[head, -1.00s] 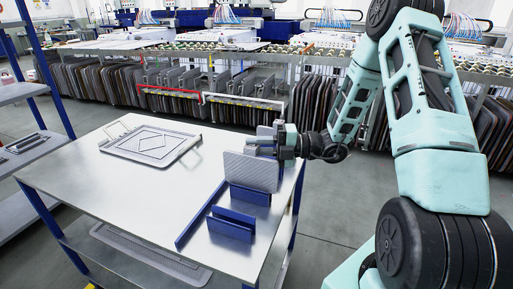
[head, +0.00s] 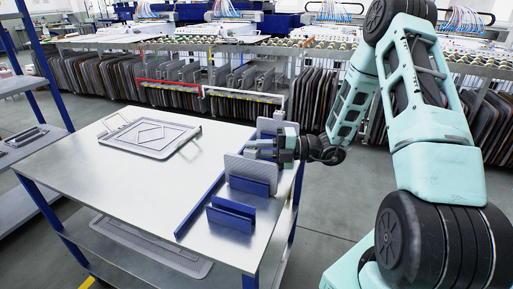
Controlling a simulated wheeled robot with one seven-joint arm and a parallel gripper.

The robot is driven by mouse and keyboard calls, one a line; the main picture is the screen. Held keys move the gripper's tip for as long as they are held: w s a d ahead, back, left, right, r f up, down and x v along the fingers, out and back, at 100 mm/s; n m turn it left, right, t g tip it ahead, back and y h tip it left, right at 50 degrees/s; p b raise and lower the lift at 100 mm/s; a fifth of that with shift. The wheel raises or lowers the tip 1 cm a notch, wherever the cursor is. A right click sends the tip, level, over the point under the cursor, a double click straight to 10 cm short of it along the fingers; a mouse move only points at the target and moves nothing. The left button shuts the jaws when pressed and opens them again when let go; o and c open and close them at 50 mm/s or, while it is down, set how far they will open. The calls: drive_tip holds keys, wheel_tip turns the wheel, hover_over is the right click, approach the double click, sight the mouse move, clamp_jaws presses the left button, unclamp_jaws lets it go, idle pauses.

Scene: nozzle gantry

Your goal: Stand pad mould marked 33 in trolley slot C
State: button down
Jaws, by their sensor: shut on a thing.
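My gripper (head: 256,151) is shut on the upper edge of a grey ribbed pad mould (head: 247,170), which stands upright over the right side of the trolley top (head: 150,185). The mould's lower part is hidden behind a low blue slot wall (head: 249,186), so I cannot tell whether it touches the bottom. No number or slot letter is readable. Another blue slot (head: 232,214) nearer the front is empty. A second grey plate (head: 268,126) stands upright behind the held mould, partly hidden by my gripper.
A flat grey frame with a diamond outline (head: 152,135) lies at the back left of the trolley top. A long blue rail (head: 200,207) runs left of the slots. Another plate lies on the lower shelf (head: 150,243). The front left of the top is clear.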

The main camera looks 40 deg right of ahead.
drive_tip(key=c, duration=1.3)
unclamp_jaws()
drive_tip(key=shift+o, duration=0.2)
drive_tip(key=v, duration=1.7)
drive_tip(key=shift+s+d+b, duration=0.15)
drive_tip(key=shift+d+b, duration=0.05)
drive_tip(key=shift+b, duration=0.15)
